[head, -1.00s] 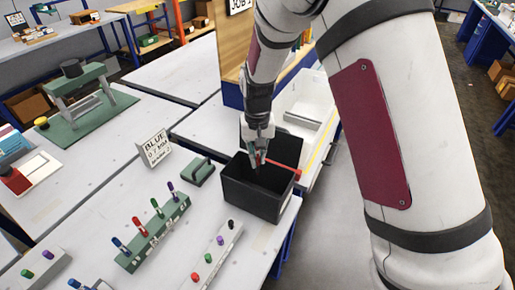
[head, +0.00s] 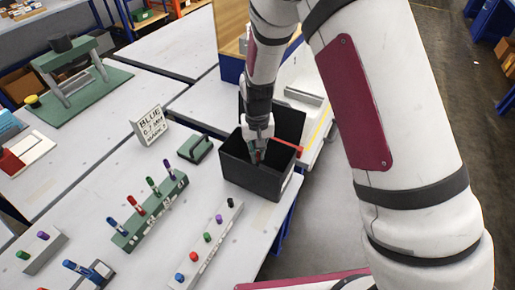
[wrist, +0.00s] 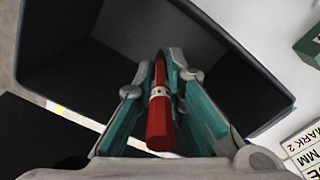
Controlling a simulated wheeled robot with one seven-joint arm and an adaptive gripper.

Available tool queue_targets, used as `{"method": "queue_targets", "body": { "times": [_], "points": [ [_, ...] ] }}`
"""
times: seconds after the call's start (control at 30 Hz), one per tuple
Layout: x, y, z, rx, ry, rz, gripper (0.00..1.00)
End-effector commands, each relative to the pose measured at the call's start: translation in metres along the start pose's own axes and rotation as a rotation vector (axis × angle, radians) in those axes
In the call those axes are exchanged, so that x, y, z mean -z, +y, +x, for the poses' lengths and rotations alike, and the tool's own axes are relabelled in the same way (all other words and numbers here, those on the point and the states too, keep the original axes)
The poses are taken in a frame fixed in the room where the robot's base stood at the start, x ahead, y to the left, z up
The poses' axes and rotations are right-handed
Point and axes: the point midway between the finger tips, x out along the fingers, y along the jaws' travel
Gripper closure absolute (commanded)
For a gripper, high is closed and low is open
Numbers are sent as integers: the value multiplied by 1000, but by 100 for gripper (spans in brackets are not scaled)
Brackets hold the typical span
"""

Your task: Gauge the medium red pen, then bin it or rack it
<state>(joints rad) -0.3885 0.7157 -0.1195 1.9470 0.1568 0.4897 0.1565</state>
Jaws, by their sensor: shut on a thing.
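My gripper (head: 258,157) is shut on a red pen (wrist: 160,118), with its fingertips inside the black bin (head: 236,172). In the wrist view the pen, with a pale band around it, lies between the two green-lined fingers, and the bin's dark inside (wrist: 235,65) is beyond. A green rack (head: 127,240) holds a blue, a red, a green and a purple pen upright. A small green block with a dark top (head: 195,148) sits left of the bin; I cannot tell if it is the gauge.
A sign (head: 151,126) reading BLUE 0.7 MM MARK 2 stands behind the green rack. A grey strip (head: 210,252) with several coloured caps lies in front. A red bar (head: 288,147) runs along the bin's far right side. A green plotter-like stand (head: 85,85) is at the left.

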Motion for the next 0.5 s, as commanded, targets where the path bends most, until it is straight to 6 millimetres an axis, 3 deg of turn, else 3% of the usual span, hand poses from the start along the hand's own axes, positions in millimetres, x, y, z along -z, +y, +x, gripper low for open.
{"method": "queue_targets", "body": {
  "times": [0.27, 0.3, 0.4, 0.5],
  "points": [
    [0, 0, 1, 0, 0, 0, 100],
    [0, 0, 1, 0, 0, 0, 85],
    [0, 0, 1, 0, 0, 0, 66],
    [0, 0, 1, 0, 0, 0, 66]
  ]
}}
